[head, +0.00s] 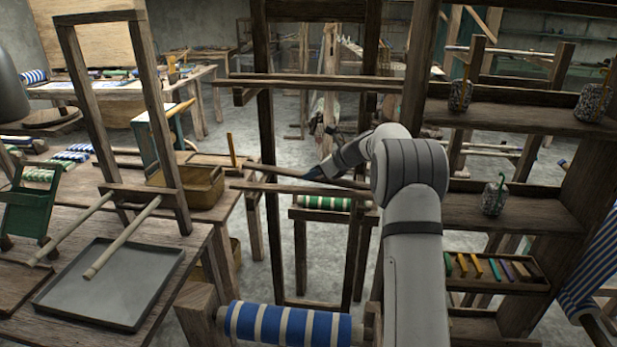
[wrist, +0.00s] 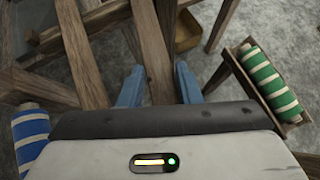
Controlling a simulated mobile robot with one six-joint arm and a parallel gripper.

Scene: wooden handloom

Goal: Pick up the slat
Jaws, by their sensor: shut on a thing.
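The slat (wrist: 151,42) is a long, dark brown wooden strip. In the wrist view it runs from the top edge down between the two blue fingers of my gripper (wrist: 158,80). My gripper is shut on it. In the head view the slat (head: 277,172) lies slightly tilted above a beam of the loom, and my gripper (head: 314,173) reaches it from the right. The slat's right part is partly hidden by my arm. I cannot tell whether the slat touches the loom frame.
Loom posts and a crossbeam (head: 330,189) stand close around my gripper. A blue-and-white cloth roll (head: 290,325) is in front, and a green-and-white roll (head: 325,203) lies behind. Shelves (head: 500,212) stand at right. A table with a grey tray (head: 110,285) is at left.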

